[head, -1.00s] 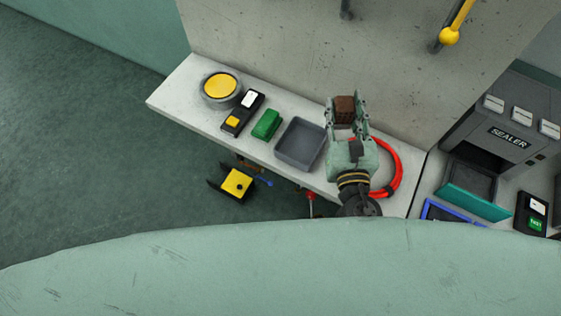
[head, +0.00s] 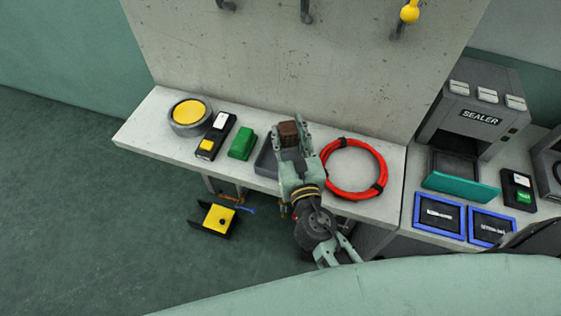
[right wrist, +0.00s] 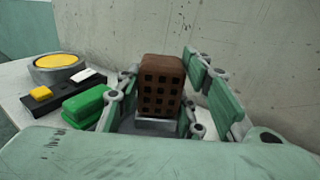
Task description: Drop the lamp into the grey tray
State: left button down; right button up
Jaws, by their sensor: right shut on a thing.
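My right gripper (head: 290,126) is shut on a brown block with rows of square holes (head: 288,134). The block stands upright between the fingers in the right wrist view (right wrist: 161,86). The grey tray (head: 264,161) lies on the white bench, and the gripper and block cover most of it in the head view. The block seems to be above the tray, but its height over it is hard to tell. Nothing else in view plainly reads as a lamp. My left gripper is not in view.
A green block (head: 242,143), a black switch box (head: 216,136) and a yellow disc in a grey ring (head: 189,112) stand left of the tray. A red hose coil (head: 381,165) lies to its right. The wall rises behind; the sealer (head: 478,112) is farther right.

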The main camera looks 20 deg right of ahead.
jog(key=o, duration=1.2)
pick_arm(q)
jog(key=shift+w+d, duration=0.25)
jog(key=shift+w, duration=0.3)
pick_arm(e)
jog(key=shift+o, duration=0.4)
jog(key=shift+f, duration=0.1)
jog(key=shift+s, duration=0.3)
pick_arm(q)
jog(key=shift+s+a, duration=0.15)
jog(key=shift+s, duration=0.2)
pick_arm(e)
jog(key=s, duration=1.1)
jog(key=shift+s+a, duration=0.25)
jog(key=shift+a, duration=0.15)
